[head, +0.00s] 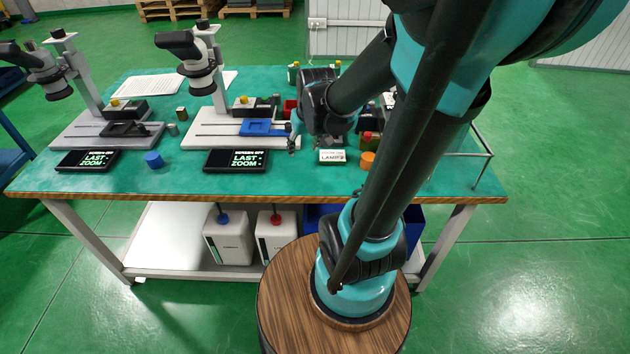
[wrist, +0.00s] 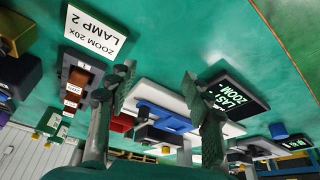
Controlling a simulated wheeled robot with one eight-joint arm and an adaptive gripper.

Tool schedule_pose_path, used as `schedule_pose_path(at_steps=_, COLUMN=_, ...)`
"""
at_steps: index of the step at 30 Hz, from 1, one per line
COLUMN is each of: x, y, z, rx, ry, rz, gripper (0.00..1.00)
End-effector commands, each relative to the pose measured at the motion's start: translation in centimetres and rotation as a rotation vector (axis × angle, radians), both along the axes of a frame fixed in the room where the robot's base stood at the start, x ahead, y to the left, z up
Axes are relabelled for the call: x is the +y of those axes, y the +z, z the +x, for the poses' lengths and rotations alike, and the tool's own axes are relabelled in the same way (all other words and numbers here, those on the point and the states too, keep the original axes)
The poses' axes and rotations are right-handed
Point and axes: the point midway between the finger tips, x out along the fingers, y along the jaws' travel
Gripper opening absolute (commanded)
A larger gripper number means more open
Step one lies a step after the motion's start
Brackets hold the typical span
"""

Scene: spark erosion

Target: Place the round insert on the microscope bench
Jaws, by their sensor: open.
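The microscope bench (head: 110,183) is a green-topped table. I cannot tell for sure which piece is the round insert. A blue cylinder (head: 154,159) stands between the two black screens, and it also shows at the right in the wrist view (wrist: 278,130). An orange cylinder (head: 368,160) stands right of the lamp card, partly beside my arm. A small grey cylinder (head: 173,129) stands by the left microscope. My gripper (head: 294,142) is open over the bench, at the right end of the right microscope's base. In the wrist view nothing is between its fingers (wrist: 157,90).
Two microscopes stand on pale bases (head: 205,142); the right base carries a blue holder (head: 262,128), the left a dark one (head: 126,129). Black screens (head: 236,161) and a white lamp card (head: 332,156) lie in front. The front bench strip is mostly clear.

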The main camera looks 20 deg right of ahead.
Motion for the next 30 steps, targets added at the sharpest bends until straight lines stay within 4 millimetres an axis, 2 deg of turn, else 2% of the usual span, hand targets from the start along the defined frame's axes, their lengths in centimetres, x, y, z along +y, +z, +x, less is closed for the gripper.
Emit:
schedule_pose_path(at_steps=1, x=0.0, y=-1.0, z=-2.5, rx=-0.001, ry=-0.017, rz=-0.001, gripper=0.51)
schedule_pose_path(at_steps=3, x=0.0, y=-2.3, z=-5.2, rx=-0.002, ry=-0.043, rz=-0.001, gripper=0.51)
schedule_pose_path(at_steps=6, x=-0.1, y=-3.7, z=-8.0, rx=-0.004, ry=-0.073, rz=0.0, gripper=0.51)
schedule_pose_path(at_steps=9, x=-0.2, y=-4.5, z=-9.5, rx=-0.006, ry=-0.089, rz=-0.001, gripper=0.51)
schedule_pose_path(at_steps=13, x=-0.3, y=-4.8, z=-10.1, rx=-0.006, ry=-0.098, rz=-0.001, gripper=0.51)
schedule_pose_path(at_steps=30, x=-0.3, y=-4.8, z=-10.0, rx=-0.006, ry=-0.097, rz=0.0, gripper=0.51)
